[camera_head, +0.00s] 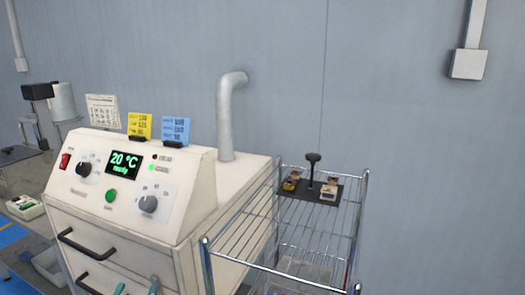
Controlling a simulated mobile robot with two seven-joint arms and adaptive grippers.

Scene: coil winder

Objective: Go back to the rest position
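Neither of my grippers shows in the head view. A cream oven-like machine (139,229) stands at the left centre. Its green display (123,163) reads 20 °C and "ready". To its right is a wire rack (271,234). A dark tray (296,195) with an upright black handle (312,165) lies on the rack's top shelf. Several small coil-like parts, one of them pale (329,191), sit on the tray.
The machine has black drawer handles (78,246), a red switch (65,161) and a vent pipe (226,115). Two teal pieces (153,286) show at the bottom edge; I cannot tell what they are. Other equipment (42,112) stands far left. Bare wall (430,170) fills the right.

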